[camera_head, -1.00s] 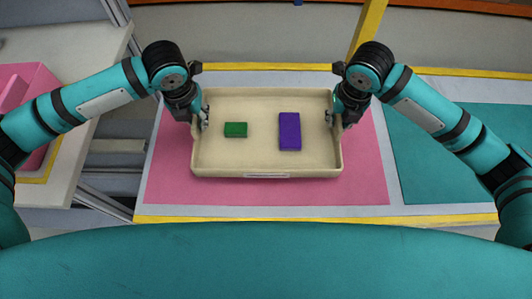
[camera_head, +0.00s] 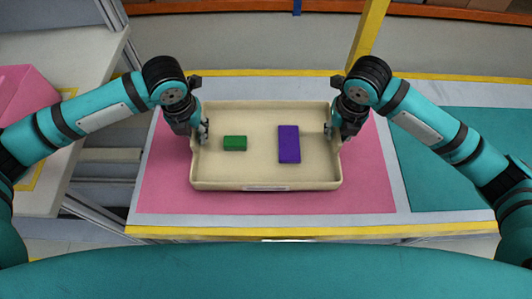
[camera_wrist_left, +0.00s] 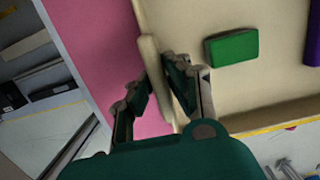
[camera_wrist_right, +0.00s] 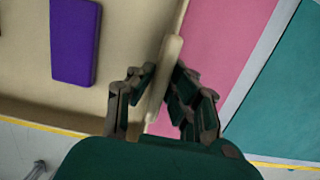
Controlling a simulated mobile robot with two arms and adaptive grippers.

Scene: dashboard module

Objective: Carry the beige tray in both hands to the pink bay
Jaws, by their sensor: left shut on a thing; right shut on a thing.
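The beige tray (camera_head: 265,174) is over the pink bay (camera_head: 370,190) in the head view. I cannot tell whether it touches the surface. A green block (camera_head: 235,143) and a purple block (camera_head: 289,144) lie inside it. My left gripper (camera_head: 203,132) is shut on the tray's left wall, and my right gripper (camera_head: 331,131) is shut on its right wall. In the left wrist view the fingers (camera_wrist_left: 168,85) straddle the wall beside the green block (camera_wrist_left: 232,48). In the right wrist view the fingers (camera_wrist_right: 157,90) straddle the other wall, with the purple block (camera_wrist_right: 75,42) to the left.
A teal bay (camera_head: 460,150) lies right of the pink one. Yellow strips (camera_head: 300,233) edge the bench front and back. A yellow post (camera_head: 369,35) rises behind the tray. A pale side table (camera_head: 70,65) with a pink item (camera_head: 22,88) stands at the left.

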